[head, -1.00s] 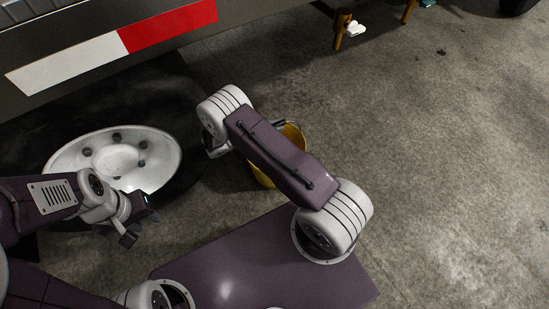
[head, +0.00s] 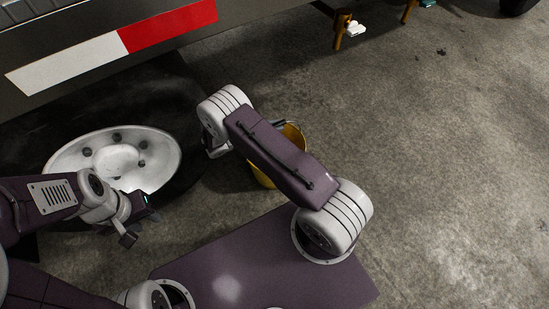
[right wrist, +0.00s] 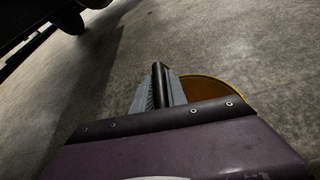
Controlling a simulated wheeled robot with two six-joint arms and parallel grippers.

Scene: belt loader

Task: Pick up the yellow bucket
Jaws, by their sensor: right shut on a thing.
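The yellow bucket (head: 262,178) is on the concrete floor in the head view, largely hidden behind my right arm. In the right wrist view its yellow rim and brownish inside (right wrist: 213,90) show just right of the fingers. My right gripper (right wrist: 160,68) has its fingers together there, shut on the bucket. The exact spot of the grip is hidden. I cannot tell whether the bucket is clear of the floor. My left gripper (head: 141,220) is open and empty at the left, in front of the wheel and well away from the bucket.
A large wheel with a white hub (head: 113,160) stands at the left, under a vehicle edge with a red and white strip (head: 168,25). Brown posts (head: 341,28) hang at the top. The concrete floor (head: 440,160) to the right is clear.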

